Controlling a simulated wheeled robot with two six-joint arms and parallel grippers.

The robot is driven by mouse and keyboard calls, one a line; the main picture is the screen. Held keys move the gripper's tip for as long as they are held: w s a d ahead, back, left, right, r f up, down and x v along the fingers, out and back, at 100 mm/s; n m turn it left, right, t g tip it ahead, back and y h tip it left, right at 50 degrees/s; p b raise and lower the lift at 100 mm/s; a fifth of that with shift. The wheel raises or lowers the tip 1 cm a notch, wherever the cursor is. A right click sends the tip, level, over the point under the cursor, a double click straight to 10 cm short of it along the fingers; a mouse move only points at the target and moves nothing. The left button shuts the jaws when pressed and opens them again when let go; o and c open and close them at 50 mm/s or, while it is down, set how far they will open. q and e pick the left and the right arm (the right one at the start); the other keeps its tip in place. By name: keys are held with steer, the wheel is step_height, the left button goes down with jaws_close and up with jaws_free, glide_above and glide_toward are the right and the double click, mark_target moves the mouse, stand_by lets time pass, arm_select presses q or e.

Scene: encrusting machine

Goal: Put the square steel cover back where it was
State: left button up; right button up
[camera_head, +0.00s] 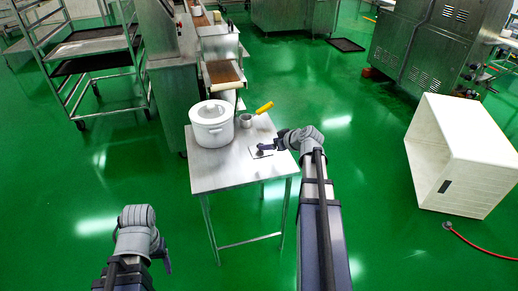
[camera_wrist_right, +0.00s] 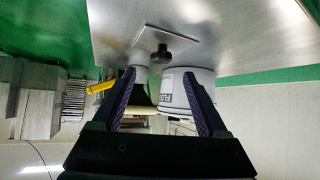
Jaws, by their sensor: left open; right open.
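The square steel cover (camera_head: 258,154) lies flat on the steel table, toward its right edge. In the right wrist view the cover (camera_wrist_right: 180,32) shows as a thin square plate with a black round knob (camera_wrist_right: 160,53). My right gripper (camera_head: 264,148) is at the cover, low over the table. In its wrist view the right gripper (camera_wrist_right: 160,73) has its fingers apart with nothing between them, and the knob appears just beyond the tips. My left gripper (camera_head: 168,266) is away from the table at the lower left, and its fingers are barely visible.
The steel table (camera_head: 222,179) also holds a white lidded pot (camera_head: 211,128), a small grey cup (camera_head: 246,121) and a yellow-handled tool (camera_head: 264,108). A machine with a conveyor (camera_head: 222,72) stands behind it. A rack (camera_head: 95,62) is at left, a white crate (camera_head: 455,155) at right.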

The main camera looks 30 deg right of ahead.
steer(key=shift+b+x, duration=2.15)
steer(key=shift+x, duration=1.65)
steer(key=shift+a, duration=0.1)
steer(key=shift+s, duration=0.1)
jaws_close()
